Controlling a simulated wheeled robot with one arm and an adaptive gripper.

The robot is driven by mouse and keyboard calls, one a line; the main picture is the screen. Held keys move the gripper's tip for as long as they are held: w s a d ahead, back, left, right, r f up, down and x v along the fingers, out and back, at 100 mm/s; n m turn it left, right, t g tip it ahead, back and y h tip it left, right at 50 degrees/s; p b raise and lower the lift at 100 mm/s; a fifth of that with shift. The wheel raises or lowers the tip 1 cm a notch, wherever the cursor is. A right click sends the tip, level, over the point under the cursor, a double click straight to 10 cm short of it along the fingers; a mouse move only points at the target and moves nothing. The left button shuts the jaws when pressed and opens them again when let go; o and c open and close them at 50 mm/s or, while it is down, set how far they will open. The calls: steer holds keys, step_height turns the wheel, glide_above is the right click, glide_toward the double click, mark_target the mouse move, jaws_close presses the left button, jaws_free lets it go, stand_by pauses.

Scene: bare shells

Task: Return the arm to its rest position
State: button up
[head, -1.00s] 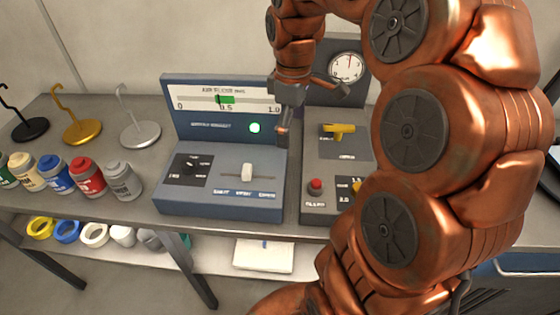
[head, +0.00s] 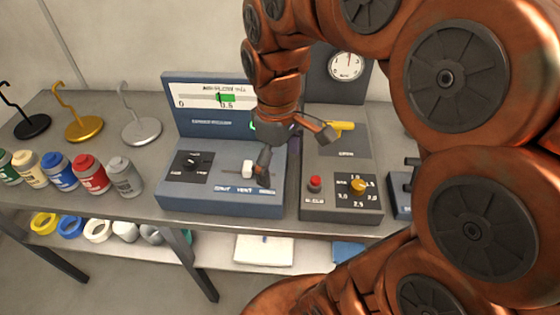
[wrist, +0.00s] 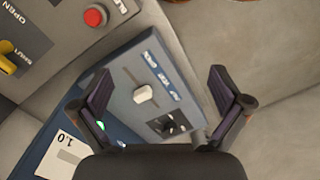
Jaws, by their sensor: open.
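My copper-coloured arm reaches in from the right in the head view and covers much of the right side. My gripper (head: 294,152) hangs in front of the blue control box (head: 225,205), above its right part. It is open and empty. In the wrist view my gripper's two dark fingers (wrist: 168,100) stand wide apart, with the box's white slider knob (wrist: 143,94) and black dial (wrist: 168,126) seen between them. The fingers look clear of the box, but the exact gap cannot be told.
A grey box with a red button (head: 315,184), a yellow dial (head: 358,185), a yellow lever (head: 340,126) and a gauge (head: 346,65) stands to the right. Several jars (head: 90,173) and hooked stands (head: 83,126) are at left. A lower shelf holds rings (head: 95,232).

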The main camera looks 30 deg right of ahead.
stand_by(0.4)
steer(key=s+a+f+m, duration=0.2)
steer(key=s, duration=0.4)
steer(key=s+a+f+m, duration=0.3)
steer(key=s, duration=0.3)
steer(key=shift+s+f+g, duration=0.2)
steer(key=shift+f+g, duration=0.1)
steer(key=shift+g, duration=0.1)
